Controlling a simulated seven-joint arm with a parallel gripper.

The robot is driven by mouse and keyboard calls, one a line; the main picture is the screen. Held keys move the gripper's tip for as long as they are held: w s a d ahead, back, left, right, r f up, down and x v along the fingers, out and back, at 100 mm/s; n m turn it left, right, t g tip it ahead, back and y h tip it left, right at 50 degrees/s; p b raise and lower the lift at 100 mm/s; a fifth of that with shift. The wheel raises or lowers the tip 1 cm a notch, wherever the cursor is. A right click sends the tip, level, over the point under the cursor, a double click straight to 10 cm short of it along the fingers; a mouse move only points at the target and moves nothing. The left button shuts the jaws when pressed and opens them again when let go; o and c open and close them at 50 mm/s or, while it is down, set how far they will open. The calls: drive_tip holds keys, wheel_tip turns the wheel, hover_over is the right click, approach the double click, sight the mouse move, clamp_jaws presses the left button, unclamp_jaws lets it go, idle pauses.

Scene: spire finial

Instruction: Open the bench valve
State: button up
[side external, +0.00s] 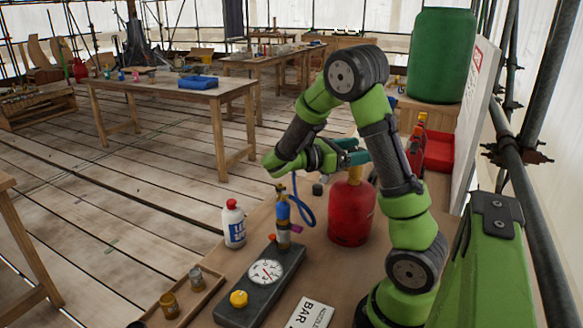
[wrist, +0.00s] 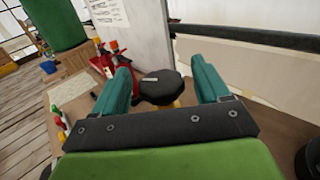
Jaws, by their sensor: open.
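A black round knob (wrist: 160,86) with a pale bar mark on top sits between my open fingers in the wrist view, with a bit of yellow below it. My gripper (wrist: 166,82) has its teal fingers apart, one on each side of the knob, with gaps showing. In the side view my gripper (side external: 352,154) is just above the yellow neck of a red cylinder (side external: 350,213) on the bench; the knob is hidden there. The picture suggests this knob is the bench valve on that cylinder, but I cannot tell for certain.
A dark gauge block (side external: 262,283) with a dial and yellow knob stands on the bench, near a blue torch (side external: 283,222) with hose. A white bottle (side external: 233,224), wooden tray (side external: 182,296) and label card (side external: 310,315) are nearby. A white panel (side external: 476,120) stands behind.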

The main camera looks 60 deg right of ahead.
drive_tip(key=shift+x, duration=1)
drive_tip(key=c, duration=0.9)
drive_tip(key=shift+c, duration=0.2)
drive_tip(key=shift+n+t+h, duration=0.4)
drive_tip(key=shift+t, duration=0.1)
drive_tip(key=shift+w+d+n+t+h, duration=0.1)
drive_tip(key=shift+w+n+t+h, duration=0.1)
drive_tip(key=shift+n+t+h, duration=1.05)
drive_tip(key=shift+w+d+n+t+h, duration=0.15)
drive_tip(key=shift+n+t+h, duration=0.4)
drive_tip(key=shift+n+t, duration=1.3)
drive_tip(key=shift+a+m+t, duration=0.1)
drive_tip(key=shift+m+t, duration=0.3)
drive_tip(key=shift+t, duration=0.3)
drive_tip(key=shift+f, duration=0.1)
